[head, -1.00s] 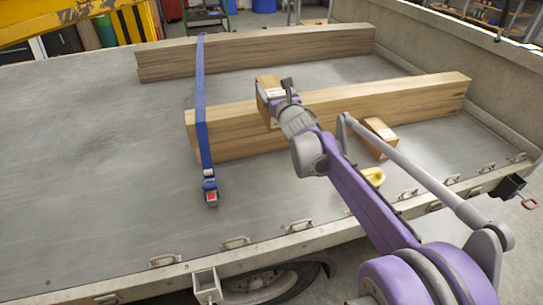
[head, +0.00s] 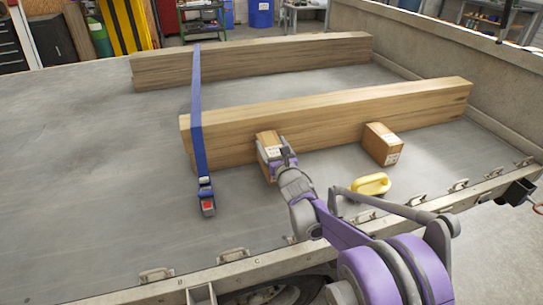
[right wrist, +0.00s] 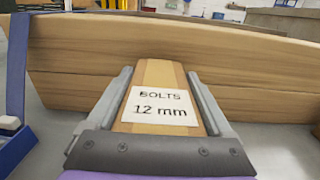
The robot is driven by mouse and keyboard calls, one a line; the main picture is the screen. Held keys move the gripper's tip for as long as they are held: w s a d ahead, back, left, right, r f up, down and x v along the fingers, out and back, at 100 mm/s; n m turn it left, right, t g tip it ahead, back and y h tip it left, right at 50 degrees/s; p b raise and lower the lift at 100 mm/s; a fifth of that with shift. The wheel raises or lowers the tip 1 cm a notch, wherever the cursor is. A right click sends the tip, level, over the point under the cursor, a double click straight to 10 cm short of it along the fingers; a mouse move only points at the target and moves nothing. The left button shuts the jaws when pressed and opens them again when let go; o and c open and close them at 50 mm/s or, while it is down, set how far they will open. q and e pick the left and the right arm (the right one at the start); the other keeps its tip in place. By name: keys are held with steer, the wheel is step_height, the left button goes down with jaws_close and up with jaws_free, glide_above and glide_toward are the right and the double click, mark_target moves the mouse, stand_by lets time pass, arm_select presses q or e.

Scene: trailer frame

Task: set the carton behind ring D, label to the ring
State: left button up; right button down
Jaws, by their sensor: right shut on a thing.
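My right gripper (head: 277,152) is shut on a brown carton (head: 266,139), its fingers along the carton's two sides. The carton is upright in front of the near timber beam, close to its face; I cannot tell whether its base touches the deck. Its white label (right wrist: 158,106), "BOLTS 12 mm", faces my wrist and the trailer's near edge. Lashing rings line that edge; letters B and C show faintly there, by ring B (head: 156,275) and ring C (head: 234,254). A ring further right (head: 290,239) is partly hidden by my arm, its letter unreadable. My left gripper is out of view.
The near beam (head: 340,112) and far beam (head: 260,60) lie across the deck. A blue strap (head: 198,120) with a buckle lies left of the carton. A second labelled carton (head: 380,142) and a yellow object (head: 371,185) stand to the right. The left deck is clear.

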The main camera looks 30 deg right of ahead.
steer(key=shift+f+b, duration=0.45)
steer(key=shift+f, duration=1.4)
jaws_free()
steer(key=shift+f, duration=0.15)
steer(key=shift+s+r, duration=0.15)
steer(key=shift+r, duration=0.1)
steer(key=p+v, duration=0.1)
steer(key=v, duration=1)
steer(key=shift+s, duration=0.35)
steer(key=shift+a+f, duration=0.1)
steer(key=shift+f, duration=0.05)
